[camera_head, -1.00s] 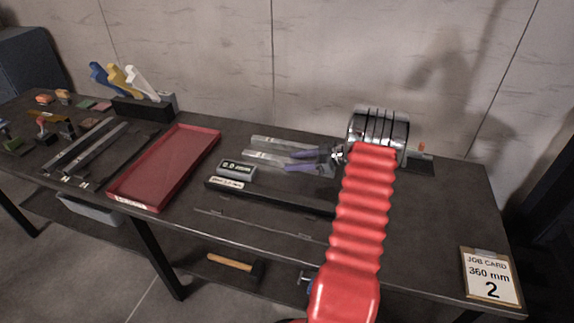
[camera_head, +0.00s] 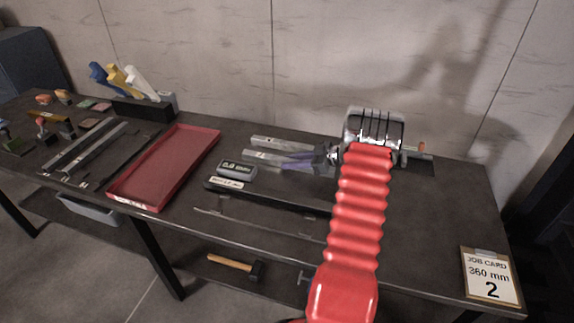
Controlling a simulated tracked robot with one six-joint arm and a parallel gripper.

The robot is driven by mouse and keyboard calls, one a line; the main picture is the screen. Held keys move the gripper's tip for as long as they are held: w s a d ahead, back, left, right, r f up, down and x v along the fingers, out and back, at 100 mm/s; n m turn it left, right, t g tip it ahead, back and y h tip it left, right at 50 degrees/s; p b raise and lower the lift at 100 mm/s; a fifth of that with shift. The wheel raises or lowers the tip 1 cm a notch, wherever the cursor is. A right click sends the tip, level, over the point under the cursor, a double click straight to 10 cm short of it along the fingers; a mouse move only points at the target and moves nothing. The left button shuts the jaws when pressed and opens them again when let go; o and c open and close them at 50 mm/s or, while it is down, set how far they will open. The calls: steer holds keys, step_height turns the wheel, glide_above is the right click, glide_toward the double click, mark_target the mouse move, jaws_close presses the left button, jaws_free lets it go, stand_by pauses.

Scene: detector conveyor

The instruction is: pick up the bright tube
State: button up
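Two light metallic tubes lie side by side on the bench in the middle of the head view: a far tube (camera_head: 276,143) and a near tube (camera_head: 258,155). I cannot tell for sure which is the brighter one. My gripper (camera_head: 290,160), with purple fingers, points left from the end of my red arm. Its fingertips are at the right part of the near tube. The fingers look close together and cover that end of the tube. Whether they are shut on it or only around it cannot be made out.
A red tray (camera_head: 165,165) lies to the left. A small grey gauge box (camera_head: 236,171) and a long dark holder (camera_head: 265,194) lie in front of the tubes. A job card (camera_head: 490,277) reading 360 mm, 2 stands at the right front.

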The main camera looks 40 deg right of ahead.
jaws_close()
steer(key=shift+r, duration=0.1)
stand_by(0.4)
step_height(320, 180, up, 18)
stand_by(0.7)
stand_by(0.6)
steer(key=shift+s, duration=0.1)
